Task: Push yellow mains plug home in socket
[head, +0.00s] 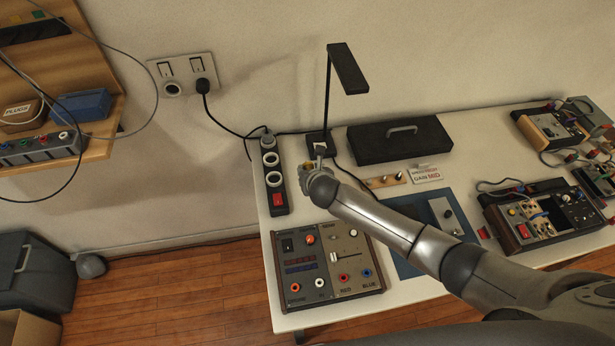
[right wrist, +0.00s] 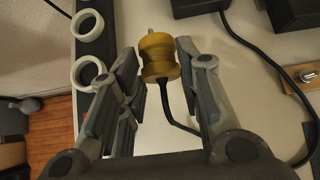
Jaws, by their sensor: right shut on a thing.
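My right gripper (head: 310,170) is low over the table, just right of the black socket strip (head: 278,204). In the right wrist view my right gripper (right wrist: 157,62) is shut on the yellow plug (right wrist: 157,58). A metal pin shows at the plug's far end, and a black cable leaves its near end. In the head view the plug is mostly hidden. The strip's ringed sockets show in the right wrist view, one far (right wrist: 87,24) and one nearer (right wrist: 88,73). They are left of the plug and apart from it. My left gripper is not in view.
A desk lamp (head: 346,70) and black case (head: 399,139) stand behind. A control box (head: 325,265) is in front. A wall socket plate (head: 183,75) is upper left.

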